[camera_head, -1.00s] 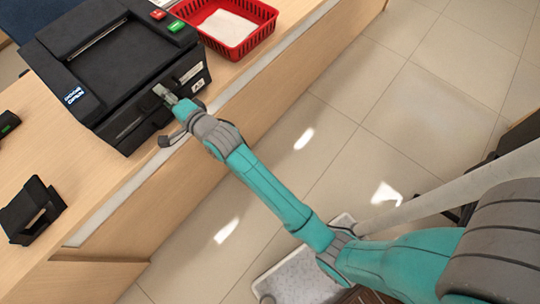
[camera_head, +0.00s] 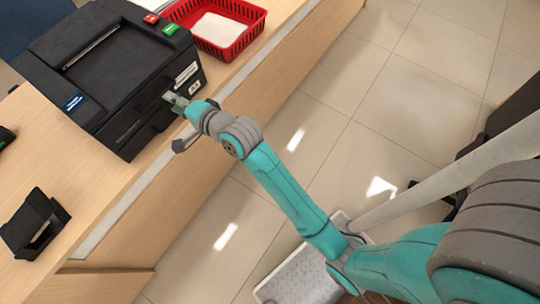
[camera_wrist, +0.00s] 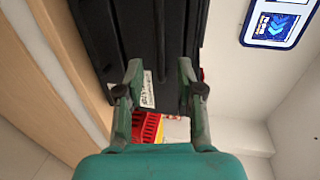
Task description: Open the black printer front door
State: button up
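The black printer (camera_head: 105,75) stands on the wooden counter at the upper left of the head view. Its front side (camera_head: 128,127), with a white label near the right end, faces my arm. The front door looks closed, though my gripper hides part of it. My gripper (camera_head: 172,99) is at the right part of this front, close to it. In the wrist view, my gripper (camera_wrist: 160,72) has its two fingers apart, with the black printer (camera_wrist: 105,35) beyond them. A dark ridge of the printer shows between the fingers. I cannot tell whether the fingers touch it.
A red basket (camera_head: 258,22) with white paper stands beside the printer. Red and green blocks (camera_head: 170,29) lie by the printer's top edge. A small black device (camera_head: 35,224) sits on the counter (camera_head: 88,195) at the left. The tiled floor in front is mostly clear.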

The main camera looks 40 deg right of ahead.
jog(key=s+d+f+n+h, duration=0.1)
jog(key=s+d+f+n, duration=0.1)
jog(key=s, duration=0.7)
jog(key=s+d+f+n+h, duration=0.1)
jog(key=s+d+f+n, duration=0.1)
jog(key=s, duration=0.8)
jog(key=s+d+f+n+h, duration=0.1)
jog(key=s+d+f+n, duration=0.2)
jog(key=s, duration=0.7)
jog(key=shift+f+n, duration=0.5)
jog(key=shift+f, duration=0.25)
